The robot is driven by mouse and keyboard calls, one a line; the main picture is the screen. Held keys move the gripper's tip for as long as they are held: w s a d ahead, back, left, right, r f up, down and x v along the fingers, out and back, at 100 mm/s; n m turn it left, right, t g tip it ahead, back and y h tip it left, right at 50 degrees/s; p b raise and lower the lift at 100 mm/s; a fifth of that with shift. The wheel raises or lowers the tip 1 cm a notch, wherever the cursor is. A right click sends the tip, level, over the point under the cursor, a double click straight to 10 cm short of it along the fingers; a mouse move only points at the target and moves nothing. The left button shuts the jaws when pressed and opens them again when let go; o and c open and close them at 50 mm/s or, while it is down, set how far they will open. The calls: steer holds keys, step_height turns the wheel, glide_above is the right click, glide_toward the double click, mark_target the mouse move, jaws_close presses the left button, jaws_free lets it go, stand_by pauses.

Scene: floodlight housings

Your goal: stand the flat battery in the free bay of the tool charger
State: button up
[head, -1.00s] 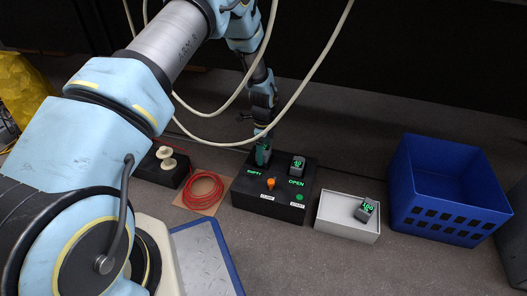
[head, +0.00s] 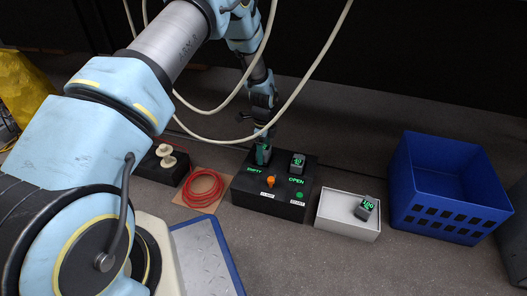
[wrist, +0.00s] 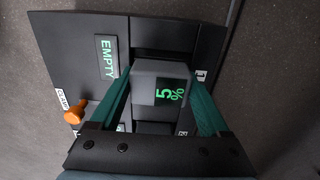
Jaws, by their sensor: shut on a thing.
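My gripper (wrist: 158,92) is shut on a grey flat battery (wrist: 148,70) whose green display reads 5%. In the head view my gripper (head: 263,155) points down at the rear left of the black tool charger (head: 240,190). The charger shows a green EMPTY sign (wrist: 108,57) beside the held battery, and green OPEN text. I cannot tell whether the battery's lower end is in the left bay or just above it; the battery is hidden behind the fingers in the head view. Another battery (head: 298,160) stands in the right bay.
An orange knob (head: 270,181) and a green button sit on the charger's front. A pale tray (head: 335,225) to its right holds a battery reading 100. A blue crate (head: 440,170) stands further right. A coiled red cable (head: 205,188) lies left.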

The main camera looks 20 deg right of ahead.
steer(key=shift+f, duration=0.3)
steer(key=o, duration=1.6)
steer(key=shift+c, duration=0.2)
steer(key=shift+r, duration=0.1)
steer(key=shift+r+p, duration=2.95)
steer(key=shift+r, duration=0.5)
steer(key=shift+s, duration=0.15)
